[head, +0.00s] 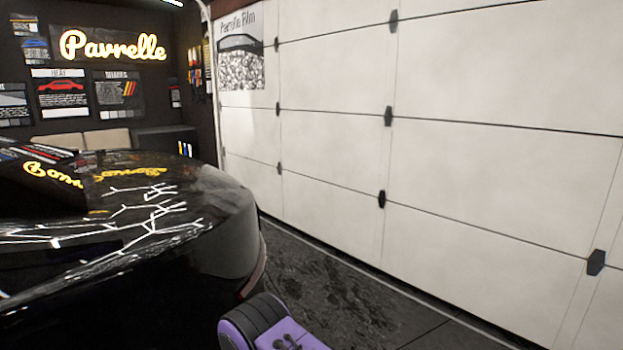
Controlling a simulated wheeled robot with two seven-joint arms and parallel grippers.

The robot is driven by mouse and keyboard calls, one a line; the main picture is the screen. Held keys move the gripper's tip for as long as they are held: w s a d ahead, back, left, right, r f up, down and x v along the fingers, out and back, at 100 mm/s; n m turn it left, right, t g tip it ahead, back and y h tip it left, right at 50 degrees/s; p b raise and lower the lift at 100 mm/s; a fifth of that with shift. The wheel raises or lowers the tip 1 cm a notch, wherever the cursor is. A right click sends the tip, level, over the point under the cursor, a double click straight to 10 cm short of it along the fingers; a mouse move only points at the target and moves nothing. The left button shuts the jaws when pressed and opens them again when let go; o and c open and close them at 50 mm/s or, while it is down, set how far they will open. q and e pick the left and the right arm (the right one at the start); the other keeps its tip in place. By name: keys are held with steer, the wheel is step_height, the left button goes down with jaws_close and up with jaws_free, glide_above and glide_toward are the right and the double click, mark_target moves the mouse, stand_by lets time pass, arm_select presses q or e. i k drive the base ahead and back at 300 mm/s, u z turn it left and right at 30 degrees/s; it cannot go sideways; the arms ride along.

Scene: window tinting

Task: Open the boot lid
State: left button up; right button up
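A glossy black car (130,215) fills the left side of the head view, with its rounded end towards the garage door. Bright sign lettering and branching white light lines reflect in its upper surface. I cannot tell for sure whether this end holds the boot lid, and no raised lid is visible. The lower side of the car is dark and partly cut off by the picture edge. Neither of my grippers is in view.
A white panelled garage door (480,150) with black hinges runs along the right. Dark floor (340,290) lies free between it and the car. A dark wall with a lit sign (113,46) and posters, plus a dark cabinet (165,140), stand behind.

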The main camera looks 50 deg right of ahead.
mark_target(122, 178)
steer(key=z, duration=2.65)
steer(key=i, duration=3.75)
steer(key=u, duration=2.45)
steer(key=i, duration=1.15)
steer(key=z, duration=0.35)
steer(key=i, duration=1.35)
steer(key=u, duration=0.35)
